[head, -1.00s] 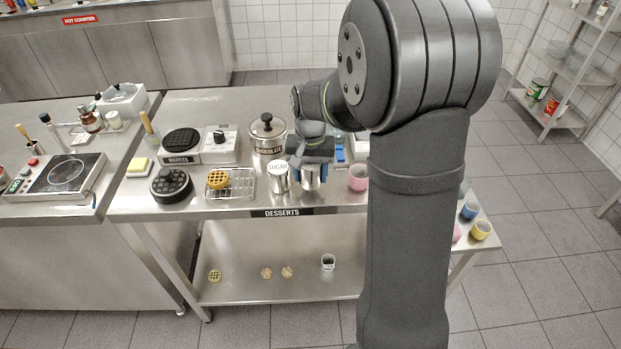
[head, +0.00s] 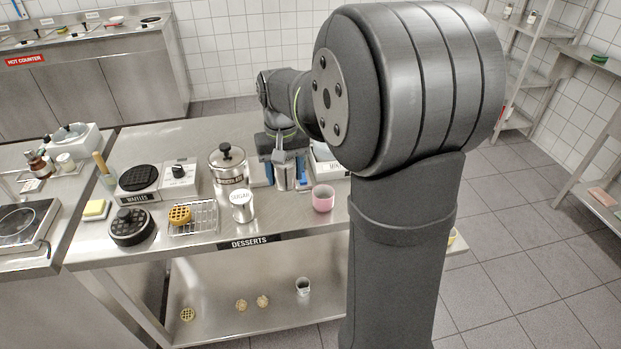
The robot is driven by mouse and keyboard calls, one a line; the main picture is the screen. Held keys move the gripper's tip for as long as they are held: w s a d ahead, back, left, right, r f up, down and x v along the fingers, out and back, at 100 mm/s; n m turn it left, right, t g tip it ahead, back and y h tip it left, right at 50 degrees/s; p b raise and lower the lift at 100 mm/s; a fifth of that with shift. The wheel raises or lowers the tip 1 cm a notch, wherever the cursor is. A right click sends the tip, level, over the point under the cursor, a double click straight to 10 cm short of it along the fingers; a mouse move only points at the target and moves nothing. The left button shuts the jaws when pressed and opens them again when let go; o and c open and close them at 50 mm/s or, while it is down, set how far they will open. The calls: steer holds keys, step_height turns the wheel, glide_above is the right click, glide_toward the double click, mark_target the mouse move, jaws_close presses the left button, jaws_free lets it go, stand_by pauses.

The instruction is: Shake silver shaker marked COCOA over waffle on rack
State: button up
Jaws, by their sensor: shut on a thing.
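My gripper (head: 285,172) has its blue fingers on either side of a silver shaker (head: 284,182), which looks upright. No marking on this shaker can be read. Another silver shaker, marked SUGAR (head: 242,208), stands in front of it and to the left. A round golden waffle (head: 180,214) lies on the left part of a wire rack (head: 206,217), left of the SUGAR shaker. My gripper is well to the right of the rack and farther back. Part of my arm crosses the right side of the view.
A chocolate pot (head: 228,171) stands behind the SUGAR shaker. A pink cup (head: 322,200) is right of the held shaker. A black round waffle iron (head: 131,227) sits left of the rack, with a hot plate (head: 140,178) marked WAFFLES behind.

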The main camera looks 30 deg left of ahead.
mark_target(182, 215)
steer(key=s+a+n, duration=0.1)
steer(key=s+a, duration=0.1)
steer(key=a, duration=0.1)
steer(key=s+a+n, duration=0.1)
steer(key=s+a, duration=0.1)
steer(key=a, duration=0.2)
steer(key=s+a+n, duration=0.1)
steer(key=s+a, duration=0.2)
steer(key=a, duration=0.1)
steer(key=shift+s+a+f+n, duration=0.6)
steer(key=shift+s+a, duration=0.9)
steer(key=shift+s, duration=0.2)
steer(key=shift+s+a+f+n, duration=0.6)
steer(key=shift+s+a, duration=0.9)
steer(key=shift+s, duration=0.2)
steer(key=shift+s+a+f+n, duration=0.6)
steer(key=shift+s+a, duration=0.9)
steer(key=shift+s, duration=0.2)
